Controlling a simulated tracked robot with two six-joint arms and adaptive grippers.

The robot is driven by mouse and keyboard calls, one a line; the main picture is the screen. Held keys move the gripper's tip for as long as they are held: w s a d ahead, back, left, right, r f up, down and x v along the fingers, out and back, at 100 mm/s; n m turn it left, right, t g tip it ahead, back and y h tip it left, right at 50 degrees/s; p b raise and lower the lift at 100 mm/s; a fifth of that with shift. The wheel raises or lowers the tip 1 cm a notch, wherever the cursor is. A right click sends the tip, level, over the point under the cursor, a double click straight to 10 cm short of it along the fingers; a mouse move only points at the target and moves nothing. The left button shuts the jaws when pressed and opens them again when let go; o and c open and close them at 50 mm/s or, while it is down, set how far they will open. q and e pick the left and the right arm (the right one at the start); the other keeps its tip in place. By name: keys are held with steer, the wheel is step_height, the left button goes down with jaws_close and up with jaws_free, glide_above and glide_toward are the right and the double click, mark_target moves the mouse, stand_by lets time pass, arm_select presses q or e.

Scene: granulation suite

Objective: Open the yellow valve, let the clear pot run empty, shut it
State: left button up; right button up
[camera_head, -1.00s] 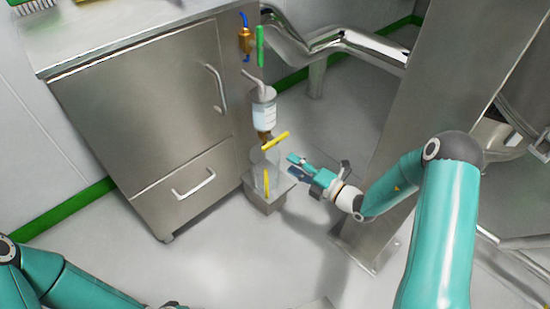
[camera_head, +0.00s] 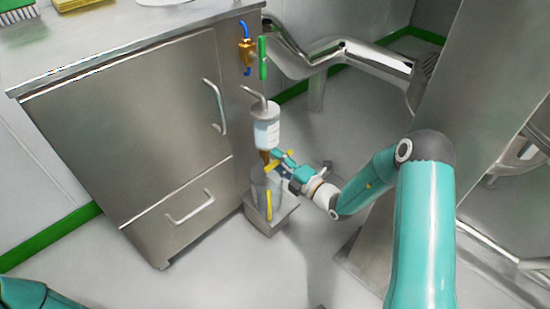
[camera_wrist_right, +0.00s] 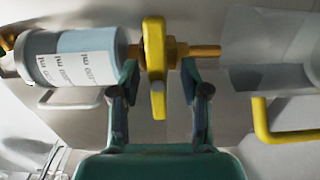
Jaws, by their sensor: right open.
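The clear pot (camera_head: 266,132), white-labelled with pale contents, hangs upright by the cabinet corner. It also shows in the right wrist view (camera_wrist_right: 75,58). Below it is a brass outlet with the yellow valve (camera_head: 285,158). In the wrist view the valve's yellow handle (camera_wrist_right: 153,60) lies crosswise to the brass pipe. My right gripper (camera_head: 275,160) is open, its fingertips (camera_wrist_right: 159,75) on either side of the handle with gaps visible. In the head view it partly covers the handle. My left gripper is out of view; only part of that arm shows.
A clear jug (camera_head: 258,185) with a yellow handle stands under the outlet on a small metal stand (camera_head: 262,226). A green-handled valve (camera_head: 262,58) is above the pot. The steel cabinet (camera_head: 130,120) is left; a steel column (camera_head: 470,110) is right. Floor in front is clear.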

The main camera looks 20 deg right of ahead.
steer(key=shift+d, duration=0.1)
jaws_close()
steer(key=shift+w+d, duration=0.1)
steer(key=shift+n, duration=0.3)
steer(key=n+p, duration=0.2)
steer(key=shift+n, duration=0.3)
steer(key=n+p, duration=0.1)
steer(key=n, duration=0.3)
steer(key=shift+n, duration=0.3)
steer(key=n+p, duration=0.1)
steer(key=n, duration=0.3)
steer(key=shift+n+p, duration=0.3)
steer(key=shift+f+n+p, duration=0.1)
steer(key=shift+n+p, duration=0.2)
steer(key=shift+n, duration=1.9)
